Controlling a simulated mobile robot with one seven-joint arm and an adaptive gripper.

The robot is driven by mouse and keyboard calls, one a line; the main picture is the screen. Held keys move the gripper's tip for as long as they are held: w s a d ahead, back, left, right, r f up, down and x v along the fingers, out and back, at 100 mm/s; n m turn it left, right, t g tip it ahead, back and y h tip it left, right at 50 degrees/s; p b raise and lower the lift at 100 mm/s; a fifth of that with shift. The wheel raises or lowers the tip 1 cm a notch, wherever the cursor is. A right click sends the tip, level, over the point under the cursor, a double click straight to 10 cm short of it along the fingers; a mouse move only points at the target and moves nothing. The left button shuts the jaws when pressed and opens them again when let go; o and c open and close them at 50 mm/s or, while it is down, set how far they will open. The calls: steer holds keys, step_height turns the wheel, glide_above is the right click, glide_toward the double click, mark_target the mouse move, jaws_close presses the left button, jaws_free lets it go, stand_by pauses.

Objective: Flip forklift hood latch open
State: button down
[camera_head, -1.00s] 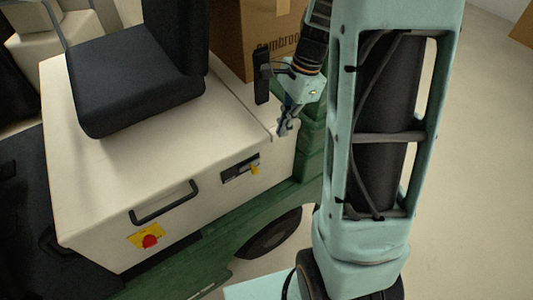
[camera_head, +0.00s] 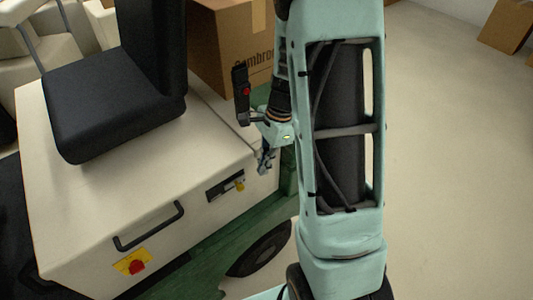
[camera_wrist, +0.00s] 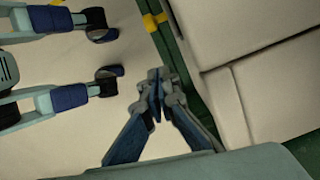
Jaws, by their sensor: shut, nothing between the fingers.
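The forklift hood (camera_head: 110,165) is a cream box with a black seat on top, at the left of the head view. The cream panels at the right there belong to the truck; the latch does not show.
A black handle (camera_head: 149,228) and a red knob on a yellow plate (camera_head: 135,264) are on the same hood side. A cardboard box (camera_head: 240,50) stands behind the seat. The green chassis (camera_head: 205,243) and a wheel are below. Open floor (camera_head: 450,150) lies to the right.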

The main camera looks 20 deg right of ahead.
mark_target(238, 185)
steer(key=a+f, duration=0.1)
steer(key=a, duration=0.2)
steer(key=a+f, duration=0.1)
steer(key=shift+s+a+f+p, duration=0.2)
steer(key=shift+s+f+p, duration=0.15)
steer(key=a, duration=0.2)
steer(key=s+a, duration=0.1)
steer(key=a, duration=0.1)
steer(key=shift+s, duration=0.15)
